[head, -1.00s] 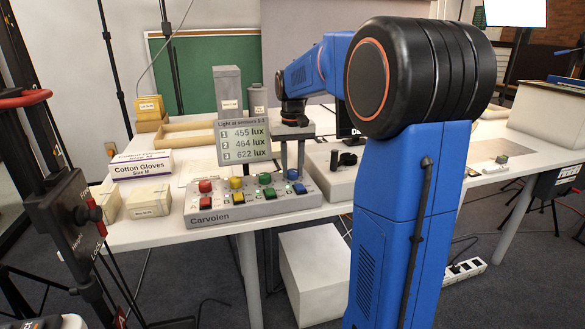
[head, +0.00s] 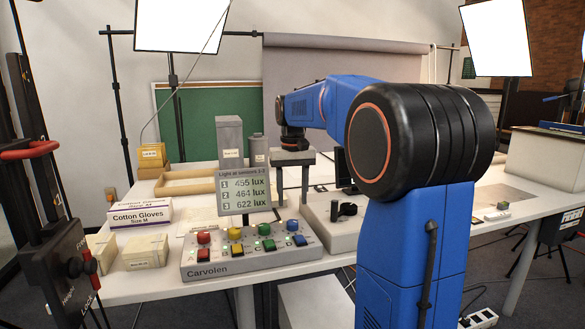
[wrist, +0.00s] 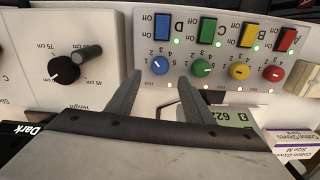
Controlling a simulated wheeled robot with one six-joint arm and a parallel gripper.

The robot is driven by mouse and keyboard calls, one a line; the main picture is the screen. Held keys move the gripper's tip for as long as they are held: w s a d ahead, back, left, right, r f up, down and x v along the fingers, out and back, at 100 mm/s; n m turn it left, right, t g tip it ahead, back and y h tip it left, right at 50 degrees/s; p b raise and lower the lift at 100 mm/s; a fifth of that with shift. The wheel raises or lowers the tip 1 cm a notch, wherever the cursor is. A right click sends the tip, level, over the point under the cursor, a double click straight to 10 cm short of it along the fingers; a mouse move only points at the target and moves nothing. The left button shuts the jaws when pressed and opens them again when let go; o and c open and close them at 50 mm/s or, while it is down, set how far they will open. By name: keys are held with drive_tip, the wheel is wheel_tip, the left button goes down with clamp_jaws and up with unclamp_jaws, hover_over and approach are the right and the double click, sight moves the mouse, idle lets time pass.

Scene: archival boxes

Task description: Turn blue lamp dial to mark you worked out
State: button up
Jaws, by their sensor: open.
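The blue dial (head: 292,225) is the rightmost of a row of coloured dials on the grey Carvolen control box (head: 215,272). In the wrist view the blue dial (wrist: 160,66) has a white pointer mark and small numbers around it; its exact setting is too small to read surely. My gripper (head: 292,198) is open, pointing down above the box. In the wrist view its fingertips (wrist: 159,78) lie either side of the blue dial, apart from it. The display (head: 243,189) reads 455, 464 and 622 lux for sensors 1, 2 and 3.
Red (head: 204,237), yellow (head: 235,233) and green (head: 264,228) dials sit left of the blue one, with matching switches in front. A light box with a black knob (head: 346,209) stands close on the right. Glove boxes (head: 140,213) are at left.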

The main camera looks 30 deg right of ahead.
wheel_tip(320, 180, up, 10)
idle(0.4)
drive_tip(key=shift+f, duration=0.15)
drive_tip(key=s+a+f+n+t, duration=0.1)
drive_tip(key=s+a+f, duration=0.4)
drive_tip(key=s+f, duration=0.3)
drive_tip(key=s+a+f+n+t, duration=0.1)
drive_tip(key=s+a+f+t, duration=0.1)
drive_tip(key=s+a+f, duration=0.3)
drive_tip(key=s+a+f+n+t, duration=0.1)
drive_tip(key=s+a+f+n, duration=0.1)
drive_tip(key=s+a+f, duration=0.4)
drive_tip(key=s+f, duration=0.5)
drive_tip(key=s, duration=0.6)
drive_tip(key=shift+s+t, duration=0.15)
drive_tip(key=shift+t, duration=0.25)
drive_tip(key=shift+f, duration=0.1)
